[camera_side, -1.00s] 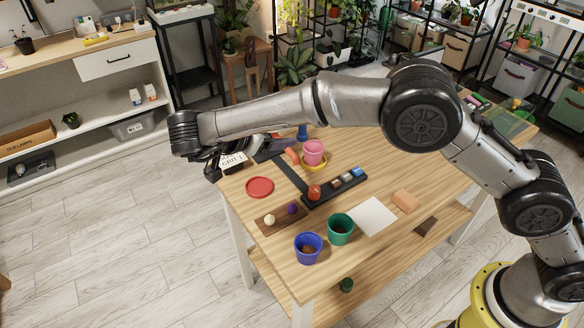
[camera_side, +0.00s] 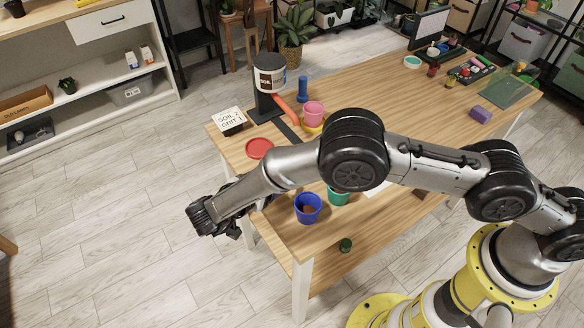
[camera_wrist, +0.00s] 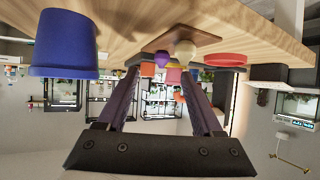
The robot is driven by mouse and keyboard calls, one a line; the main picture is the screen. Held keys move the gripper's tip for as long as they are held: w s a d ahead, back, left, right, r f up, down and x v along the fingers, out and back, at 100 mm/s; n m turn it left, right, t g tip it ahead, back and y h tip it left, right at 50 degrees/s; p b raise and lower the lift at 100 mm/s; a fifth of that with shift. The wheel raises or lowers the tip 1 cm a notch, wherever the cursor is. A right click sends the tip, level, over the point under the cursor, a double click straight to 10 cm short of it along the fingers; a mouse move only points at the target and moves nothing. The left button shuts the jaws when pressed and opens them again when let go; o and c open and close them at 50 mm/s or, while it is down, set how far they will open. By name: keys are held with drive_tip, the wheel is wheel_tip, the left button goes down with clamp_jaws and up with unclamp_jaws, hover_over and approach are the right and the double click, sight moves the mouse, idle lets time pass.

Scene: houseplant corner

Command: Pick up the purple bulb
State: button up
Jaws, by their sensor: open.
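The purple bulb (camera_wrist: 161,58) is on a brown wooden board (camera_wrist: 205,37) in the wrist view, beside a cream bulb (camera_wrist: 185,52). The wrist picture is upside down, with the table along its top. My gripper (camera_wrist: 160,74) is open and empty, its two fingers pointing toward the bulb with a gap still between. In the side view my gripper (camera_side: 236,229) hangs low off the table's near-left edge. My arm hides the purple bulb and the board there.
A blue pot (camera_side: 308,208) stands near the table's front edge, with a green pot (camera_side: 339,196) behind it. The floor left of the table is clear.

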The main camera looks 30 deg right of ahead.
drive_tip(key=shift+x, duration=2.9)
drive_tip(key=shift+w+a, duration=0.1)
drive_tip(key=shift+a, duration=0.05)
clamp_jaws()
